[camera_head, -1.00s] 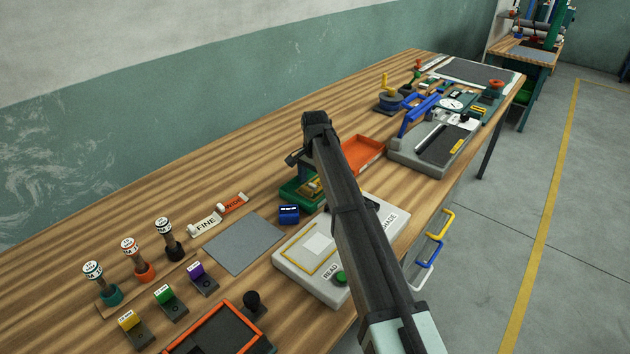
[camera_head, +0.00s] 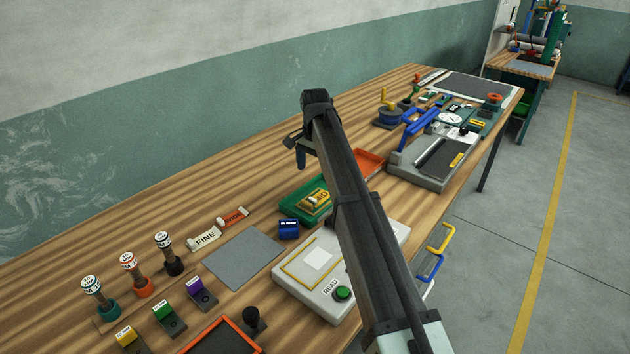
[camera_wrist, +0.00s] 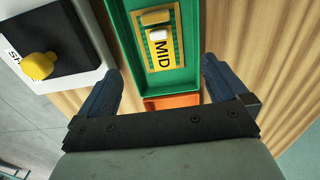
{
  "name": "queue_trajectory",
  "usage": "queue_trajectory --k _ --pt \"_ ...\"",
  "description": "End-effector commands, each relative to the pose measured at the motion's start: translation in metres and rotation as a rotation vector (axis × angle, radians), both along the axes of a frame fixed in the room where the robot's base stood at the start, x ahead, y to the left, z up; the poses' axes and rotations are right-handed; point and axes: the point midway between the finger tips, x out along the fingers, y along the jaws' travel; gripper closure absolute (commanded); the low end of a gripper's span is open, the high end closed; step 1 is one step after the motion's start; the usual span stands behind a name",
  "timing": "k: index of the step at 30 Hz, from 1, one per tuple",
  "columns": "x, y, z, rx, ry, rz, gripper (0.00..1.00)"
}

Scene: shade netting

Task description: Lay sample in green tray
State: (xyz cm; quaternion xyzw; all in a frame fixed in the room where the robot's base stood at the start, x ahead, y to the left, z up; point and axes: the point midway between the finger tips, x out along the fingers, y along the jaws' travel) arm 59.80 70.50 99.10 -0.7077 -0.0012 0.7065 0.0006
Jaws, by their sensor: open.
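The green tray (camera_head: 291,206) stands on the bench below my gripper. A yellow piece marked MID (camera_head: 316,201) lies inside it; it also shows in the wrist view (camera_wrist: 165,55). There it lies flat within the green walls (camera_wrist: 194,50), with a pale knob and a small yellow block on it. My gripper (camera_head: 301,157) is above the tray.
An orange tray (camera_head: 371,160) adjoins the green tray. A small blue block (camera_head: 289,229) and a pale reader box (camera_head: 308,291) with a green button are nearer. FINE (camera_head: 205,238) and WIDE (camera_head: 232,216) tags lie left. Bare bench lies along the wall.

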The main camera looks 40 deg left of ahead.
Motion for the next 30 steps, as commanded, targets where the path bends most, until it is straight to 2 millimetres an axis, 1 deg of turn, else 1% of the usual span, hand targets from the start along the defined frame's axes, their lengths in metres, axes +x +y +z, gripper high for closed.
queue_trajectory --k 1,3,9,26,29,30 --pt "0.0 0.001 0.007 0.001 -0.001 0.0 0.0" --pt "0.0 0.0 0.013 0.0 0.0 0.0 0.0" --pt "0.0 0.0 0.02 -0.001 0.0 0.0 0.0" --pt "0.001 -0.001 0.02 0.0 0.0 -0.002 0.0" --pt "0.01 -0.01 0.017 -0.002 -0.002 -0.019 0.0" --pt "0.018 -0.017 0.014 -0.003 -0.004 -0.033 0.0"
